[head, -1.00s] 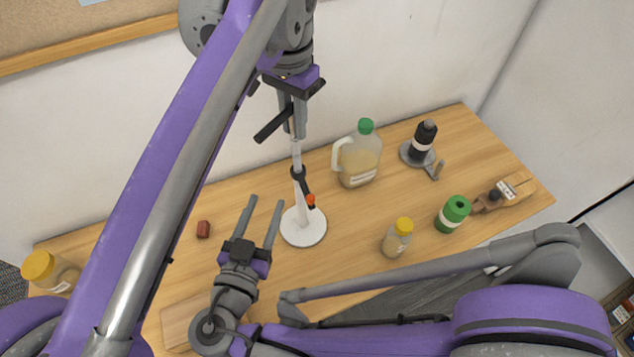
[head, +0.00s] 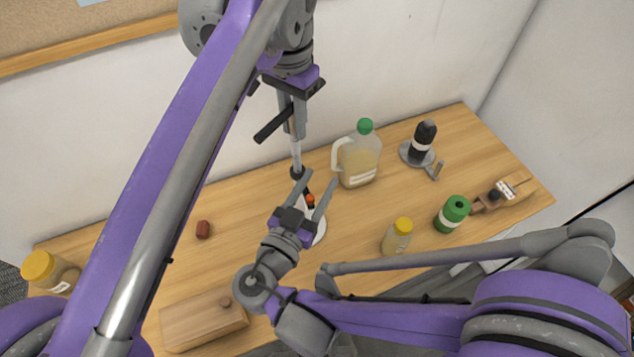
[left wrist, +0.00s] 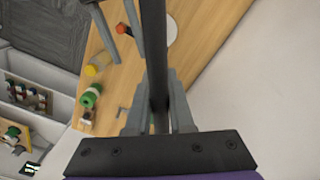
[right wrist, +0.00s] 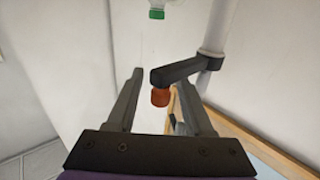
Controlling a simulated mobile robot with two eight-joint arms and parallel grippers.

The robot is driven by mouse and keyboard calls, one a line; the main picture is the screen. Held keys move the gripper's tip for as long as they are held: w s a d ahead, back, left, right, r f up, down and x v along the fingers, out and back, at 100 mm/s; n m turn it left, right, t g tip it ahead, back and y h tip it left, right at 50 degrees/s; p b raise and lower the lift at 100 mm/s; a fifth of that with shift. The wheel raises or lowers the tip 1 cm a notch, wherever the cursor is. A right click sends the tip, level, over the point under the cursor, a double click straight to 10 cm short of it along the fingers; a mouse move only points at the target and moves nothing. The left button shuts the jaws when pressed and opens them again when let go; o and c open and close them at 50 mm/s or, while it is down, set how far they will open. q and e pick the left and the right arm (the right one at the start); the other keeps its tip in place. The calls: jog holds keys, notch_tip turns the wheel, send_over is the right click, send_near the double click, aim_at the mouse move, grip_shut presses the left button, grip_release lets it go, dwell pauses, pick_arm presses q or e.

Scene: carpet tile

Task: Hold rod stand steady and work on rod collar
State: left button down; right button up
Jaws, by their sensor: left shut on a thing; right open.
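The rod stand has a white round base (head: 319,232) on the wooden table and an upright pale rod (head: 297,153). The black rod collar (head: 297,174) has a short arm ending in an orange-red knob (head: 310,200). My left gripper (head: 293,132) is shut on the rod's upper part; a dark bar (left wrist: 157,60) shows between its jaws. My right gripper (head: 314,182) is open with its fingers either side of the knob. In the right wrist view the knob (right wrist: 160,97) sits between the fingers, with no clear contact. My right gripper hides part of the base.
A jug with green cap (head: 358,160) stands right of the rod. Further right are a yellow-capped bottle (head: 396,238), a green can (head: 453,214), a black device (head: 423,141) and a wooden block (head: 510,192). A small red-brown object (head: 203,229) and wooden box (head: 203,318) lie left.

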grip_shut()
dwell(1.4)
